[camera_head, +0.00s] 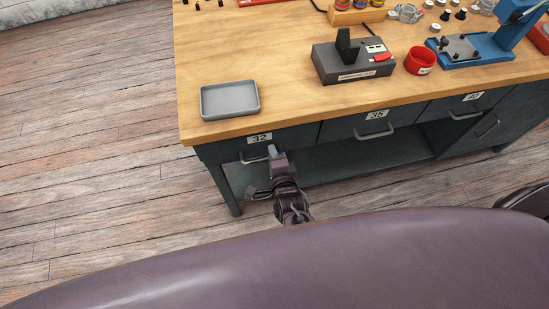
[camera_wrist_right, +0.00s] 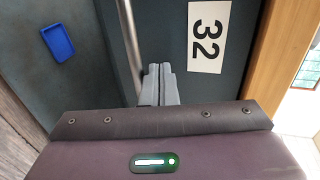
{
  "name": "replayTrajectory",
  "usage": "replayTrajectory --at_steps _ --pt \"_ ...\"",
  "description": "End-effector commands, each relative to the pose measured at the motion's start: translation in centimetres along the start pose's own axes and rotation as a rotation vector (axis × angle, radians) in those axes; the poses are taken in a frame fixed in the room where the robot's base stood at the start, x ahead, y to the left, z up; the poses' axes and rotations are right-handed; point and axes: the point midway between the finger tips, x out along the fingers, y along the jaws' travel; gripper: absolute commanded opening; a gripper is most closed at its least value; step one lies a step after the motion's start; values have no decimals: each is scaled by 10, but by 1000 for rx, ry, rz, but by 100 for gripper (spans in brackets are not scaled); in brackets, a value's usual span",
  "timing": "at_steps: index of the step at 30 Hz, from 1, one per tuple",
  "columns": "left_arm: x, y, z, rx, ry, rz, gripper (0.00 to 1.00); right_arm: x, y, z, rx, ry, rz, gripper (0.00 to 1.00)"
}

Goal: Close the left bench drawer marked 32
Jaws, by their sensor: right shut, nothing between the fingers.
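The left bench drawer (camera_head: 290,139) has a dark front with a white label marked 32 (camera_head: 259,137) and a grey bar handle (camera_head: 252,160). The label (camera_wrist_right: 208,37) and the handle (camera_wrist_right: 130,40) also show in the right wrist view. The drawer front sits close under the bench top's edge, and no drawer inside shows. My right gripper (camera_head: 272,151) is at this front, beside the handle. Its grey fingers (camera_wrist_right: 160,75) are together and empty, pointing at the front between handle and label. I cannot tell whether they touch it. My left gripper is not in view.
The wooden bench top (camera_head: 225,60) carries a grey tray (camera_head: 229,100), a black fixture (camera_head: 352,65), a red cup (camera_head: 420,60) and a blue press (camera_head: 478,50). Drawers 35 (camera_head: 345,128) and another lie to the right. A blue item (camera_wrist_right: 58,40) lies below. Floor at left is clear.

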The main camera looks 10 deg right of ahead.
Motion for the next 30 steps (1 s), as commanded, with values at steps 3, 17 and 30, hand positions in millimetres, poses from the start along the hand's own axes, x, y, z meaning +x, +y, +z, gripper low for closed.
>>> replayTrajectory --at_steps 3,17,30 --pt "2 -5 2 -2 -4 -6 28 4 -1 0 0 0 -1 0" --pt "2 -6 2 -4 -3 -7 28 8 -5 0 1 1 -6 0" --pt "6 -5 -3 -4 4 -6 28 -37 -1 0 2 0 -1 0"
